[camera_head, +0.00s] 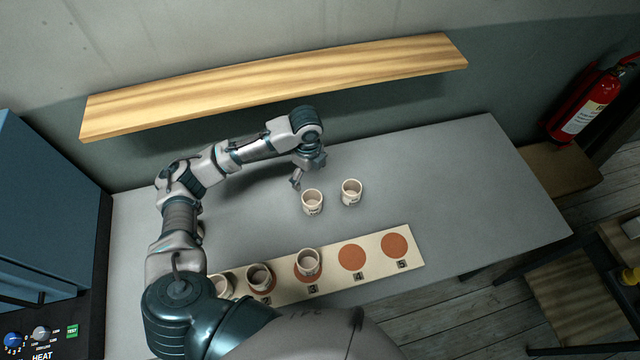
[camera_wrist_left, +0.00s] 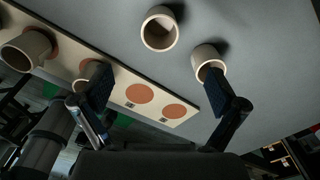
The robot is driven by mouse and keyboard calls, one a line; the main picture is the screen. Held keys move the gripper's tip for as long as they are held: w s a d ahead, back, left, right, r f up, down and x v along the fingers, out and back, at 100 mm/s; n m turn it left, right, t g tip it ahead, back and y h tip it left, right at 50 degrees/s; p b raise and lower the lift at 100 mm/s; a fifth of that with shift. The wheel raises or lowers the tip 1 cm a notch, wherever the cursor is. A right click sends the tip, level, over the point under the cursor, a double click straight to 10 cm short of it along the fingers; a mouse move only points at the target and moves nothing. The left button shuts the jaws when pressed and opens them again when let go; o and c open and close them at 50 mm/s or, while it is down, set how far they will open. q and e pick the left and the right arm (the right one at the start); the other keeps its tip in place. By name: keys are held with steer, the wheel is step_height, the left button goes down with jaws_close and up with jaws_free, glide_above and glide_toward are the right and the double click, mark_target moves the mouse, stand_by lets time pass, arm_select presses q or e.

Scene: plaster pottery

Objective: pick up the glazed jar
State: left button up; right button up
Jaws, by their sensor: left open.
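Several pale cream jars are in view, and I cannot tell which one is glazed. Two stand upright on the grey table off the board: one jar (camera_head: 312,205) close to my left gripper, another jar (camera_head: 351,193) to its right. More stand on a numbered board, including a jar on spot 3 (camera_head: 308,263) and one on spot 2 (camera_head: 259,277). My left gripper (camera_head: 308,172) is open and empty above the table, just behind the nearer loose jar. In the left wrist view its fingers (camera_wrist_left: 155,85) are spread, with one fingertip overlapping a jar (camera_wrist_left: 205,55). My right gripper is not seen.
The board (camera_head: 330,249) has bare round spots at 4 (camera_head: 351,257) and 5 (camera_head: 394,245). A wooden shelf (camera_head: 280,84) runs along the wall behind my left arm. The table's right side (camera_head: 470,190) is clear. A blue cabinet (camera_head: 45,210) stands at the left.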

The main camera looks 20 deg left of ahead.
arm_select(q)
step_height(320, 180, down, 5)
glide_toward(312, 202)
steer(key=shift+s+d+f, duration=0.2)
steer(key=shift+s+f, duration=0.05)
steer(key=shift+s, duration=0.2)
steer(key=shift+s+d+f, duration=0.2)
steer(key=shift+s, duration=0.2)
steer(key=shift+a+f, duration=0.1)
steer(key=shift+f, duration=0.5)
step_height(312, 202, down, 4)
steer(key=shift+r, duration=0.1)
steer(key=shift+f, duration=0.4)
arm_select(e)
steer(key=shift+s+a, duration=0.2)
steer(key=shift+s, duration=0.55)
arm_select(q)
steer(key=c, duration=1.3)
steer(key=shift+c, duration=0.2)
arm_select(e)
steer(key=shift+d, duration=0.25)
